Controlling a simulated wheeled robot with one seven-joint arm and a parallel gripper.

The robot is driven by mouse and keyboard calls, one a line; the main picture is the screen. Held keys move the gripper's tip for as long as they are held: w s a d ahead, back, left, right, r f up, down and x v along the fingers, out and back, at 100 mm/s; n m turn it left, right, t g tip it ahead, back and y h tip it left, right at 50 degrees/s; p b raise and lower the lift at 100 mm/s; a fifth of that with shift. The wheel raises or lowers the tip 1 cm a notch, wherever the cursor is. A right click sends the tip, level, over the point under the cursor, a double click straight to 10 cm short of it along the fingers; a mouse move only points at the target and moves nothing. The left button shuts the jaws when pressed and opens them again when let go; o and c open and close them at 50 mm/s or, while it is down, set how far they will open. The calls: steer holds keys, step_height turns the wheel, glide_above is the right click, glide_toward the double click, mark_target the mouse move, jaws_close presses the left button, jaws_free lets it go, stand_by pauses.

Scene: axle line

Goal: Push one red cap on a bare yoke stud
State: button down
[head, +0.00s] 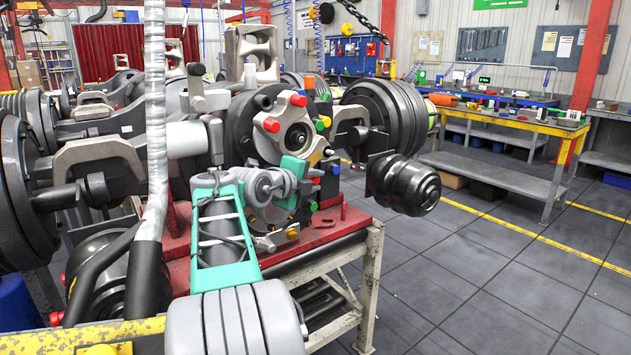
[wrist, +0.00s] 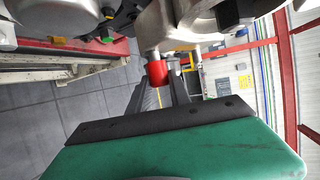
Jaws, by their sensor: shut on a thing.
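My gripper (wrist: 158,82) is shut on a red cap (wrist: 157,73), which sits between the fingertips in the wrist view. The cap's far end meets a grey metal part of the yoke (wrist: 155,38); I cannot tell whether it is seated on a stud. In the head view my teal gripper body is close to the front of the axle hub, and the held cap is hard to make out. Two other red caps (head: 298,100) and (head: 271,124) are on the yoke's upper studs. Green, yellow and blue caps sit around the hub.
The axle rests on a red-topped stand (head: 372,228). A dark ribbed air spring (head: 405,185) juts out right of the hub. A yellow-edged workbench (head: 545,127) stands at the back right. The floor between is clear.

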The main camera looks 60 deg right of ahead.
steer(key=shift+w+d, duration=0.25)
steer(key=shift+w, duration=0.25)
steer(key=c, duration=1.1)
jaws_free()
